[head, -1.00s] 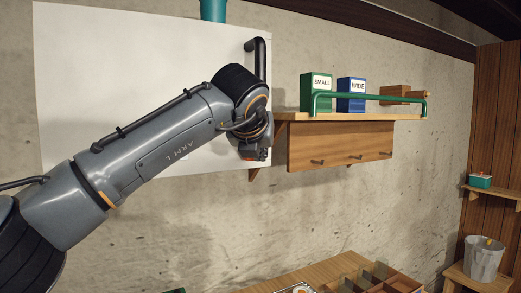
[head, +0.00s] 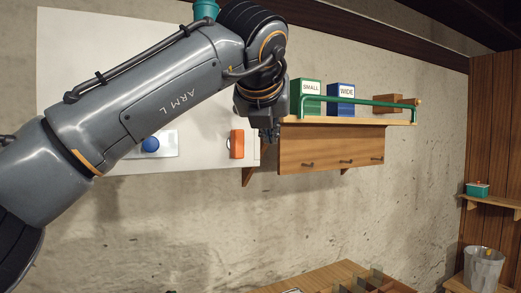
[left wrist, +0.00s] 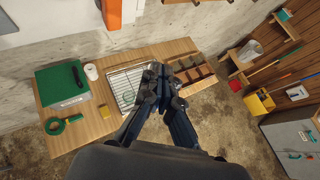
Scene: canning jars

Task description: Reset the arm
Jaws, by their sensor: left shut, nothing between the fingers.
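My left arm crosses the head view from the left, with its wrist bent down in front of the white panel (head: 70,60). My left gripper (head: 270,136) is small and dark there, beside the left end of the wooden shelf (head: 340,121). In the left wrist view the left gripper (left wrist: 160,76) points down over the workbench, its fingers shut and empty. My right gripper is not in view.
A green SMALL box (head: 308,97) and a blue WIDE box (head: 341,99) stand on the shelf behind a green rail. An orange handle (head: 237,144) and a blue knob (head: 150,144) are on the panel. The bench holds a wire rack (left wrist: 125,86) and a divided wooden tray (left wrist: 190,73).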

